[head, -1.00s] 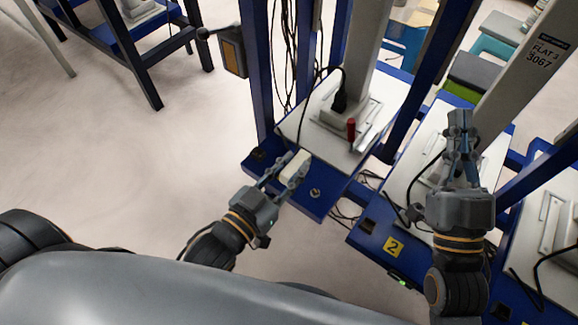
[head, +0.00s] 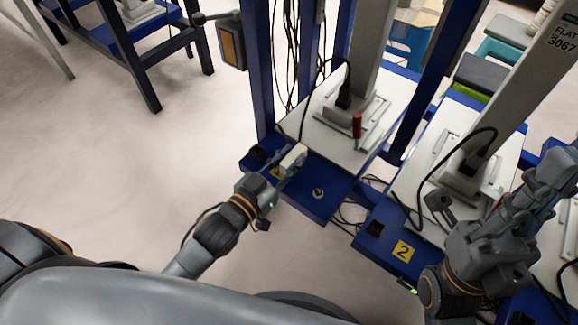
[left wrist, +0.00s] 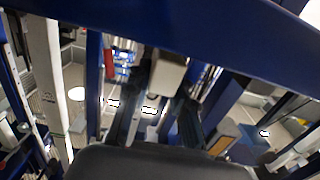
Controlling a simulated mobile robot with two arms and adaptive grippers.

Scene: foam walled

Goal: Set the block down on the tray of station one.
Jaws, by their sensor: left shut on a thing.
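My left gripper (head: 283,166) is shut on a pale cream block (head: 294,156), over the blue front ledge (head: 322,190) of the left station. The block also shows between the fingers in the left wrist view (left wrist: 168,70). I cannot tell whether it touches the ledge. A yellow label by the gripper is mostly hidden. Behind the ledge is the station's white plate (head: 316,137). My right gripper (head: 550,175) is at the right, over the stations there; its finger opening is unclear.
A red-handled object (head: 357,125) and a grey column (head: 370,50) stand on the white plate. Blue posts (head: 262,75) rise at the sides, with cables behind. A station labelled 2 (head: 403,250) is to the right. Open floor (head: 130,170) lies left.

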